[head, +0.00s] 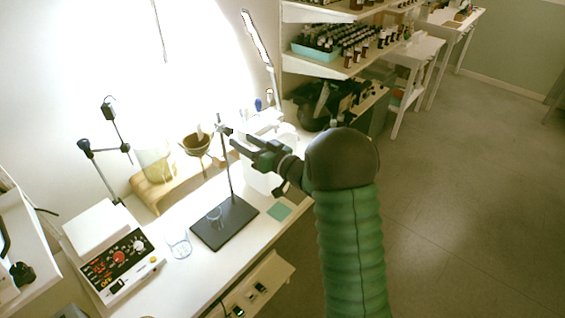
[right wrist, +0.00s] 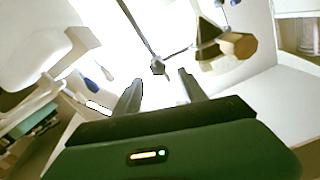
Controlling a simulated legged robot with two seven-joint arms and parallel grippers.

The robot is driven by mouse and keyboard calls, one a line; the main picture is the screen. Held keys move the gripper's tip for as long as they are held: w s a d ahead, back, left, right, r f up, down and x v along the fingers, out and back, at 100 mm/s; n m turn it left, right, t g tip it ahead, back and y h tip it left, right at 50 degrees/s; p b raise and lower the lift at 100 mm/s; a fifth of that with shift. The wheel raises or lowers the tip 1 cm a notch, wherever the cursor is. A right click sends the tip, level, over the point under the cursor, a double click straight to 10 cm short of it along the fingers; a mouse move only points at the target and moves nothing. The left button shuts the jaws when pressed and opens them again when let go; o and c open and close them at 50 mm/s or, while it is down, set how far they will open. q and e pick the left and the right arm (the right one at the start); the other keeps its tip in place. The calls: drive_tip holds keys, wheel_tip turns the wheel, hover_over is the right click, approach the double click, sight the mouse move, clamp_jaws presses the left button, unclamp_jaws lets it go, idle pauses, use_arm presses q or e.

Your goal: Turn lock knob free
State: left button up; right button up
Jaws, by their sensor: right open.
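A black stand with an upright metal rod (head: 226,170) and a flat base (head: 225,223) is on the bench in the head view. A small dark lock knob (right wrist: 158,67) sits where the rod and a side arm meet in the right wrist view; the clamp head (head: 223,130) shows near the rod's top in the head view. My right gripper (head: 242,150) is beside the upper rod. Its fingers are open (right wrist: 160,95), with the knob between them in the picture and beyond the tips; no contact shows. My left gripper is not in view.
A green pad (head: 279,211) lies right of the base. Shelves of bottles (head: 345,42) are behind.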

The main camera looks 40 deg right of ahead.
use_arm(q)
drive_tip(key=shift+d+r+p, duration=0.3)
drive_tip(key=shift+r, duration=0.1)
use_arm(e)
drive_tip(key=s+d, duration=0.2)
drive_tip(key=s, duration=1.1)
drive_tip(key=shift+s+f, duration=0.2)
drive_tip(key=shift+s, duration=0.15)
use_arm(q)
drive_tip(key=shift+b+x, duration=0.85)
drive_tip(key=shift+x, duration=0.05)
use_arm(e)
drive_tip(key=s+d, duration=0.1)
drive_tip(key=s, duration=1.5)
drive_tip(key=shift+s, duration=0.35)
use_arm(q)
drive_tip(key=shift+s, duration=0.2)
use_arm(e)
drive_tip(key=shift+d, duration=0.1)
